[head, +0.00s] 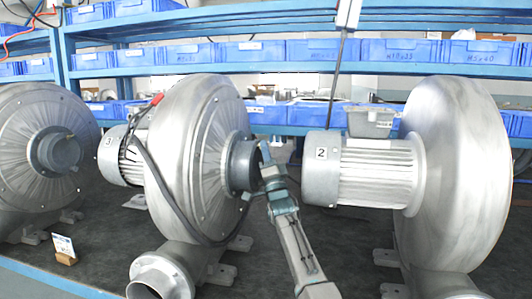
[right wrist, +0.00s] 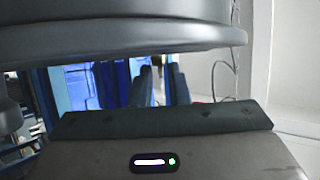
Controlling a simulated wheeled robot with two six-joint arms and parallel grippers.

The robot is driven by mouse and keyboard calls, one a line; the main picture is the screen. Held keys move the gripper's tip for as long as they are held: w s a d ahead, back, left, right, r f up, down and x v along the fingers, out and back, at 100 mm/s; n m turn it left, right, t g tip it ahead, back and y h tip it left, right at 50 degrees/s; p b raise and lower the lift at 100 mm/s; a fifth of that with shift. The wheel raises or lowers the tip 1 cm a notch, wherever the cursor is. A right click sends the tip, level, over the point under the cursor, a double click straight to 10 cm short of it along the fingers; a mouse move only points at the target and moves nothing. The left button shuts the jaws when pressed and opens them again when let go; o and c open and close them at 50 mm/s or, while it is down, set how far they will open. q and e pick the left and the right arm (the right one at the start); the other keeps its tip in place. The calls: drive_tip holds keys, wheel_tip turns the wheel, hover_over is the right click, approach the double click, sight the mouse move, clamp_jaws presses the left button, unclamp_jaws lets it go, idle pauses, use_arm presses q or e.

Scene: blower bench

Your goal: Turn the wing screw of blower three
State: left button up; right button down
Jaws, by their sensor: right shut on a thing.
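Blower three is the middle grey blower (head: 205,140). Its motor (head: 130,155) carries the label 3. On the right face of this blower is a dark round hub (head: 241,165). My right gripper (head: 266,163) is at the right side of this hub and is shut on the wing screw there. The screw itself is hidden by the gripper in the head view, and I cannot make it out in the right wrist view. In that view the grey hub (right wrist: 150,35) spans the top, close above my gripper body. My left gripper is not in view.
Blower two's motor (head: 365,170) stands close to the right of my right arm. Another blower (head: 40,150) stands at the left. A black cable loops beside blower three. A small card (head: 64,248) stands on the bench. Blue bins (head: 250,52) fill the shelves behind.

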idle(0.7)
drive_tip(key=c, duration=1.4)
unclamp_jaws()
drive_tip(key=shift+a, duration=0.1)
drive_tip(key=v, duration=1)
drive_tip(key=shift+s+f, duration=0.2)
drive_tip(key=shift+f, duration=0.15)
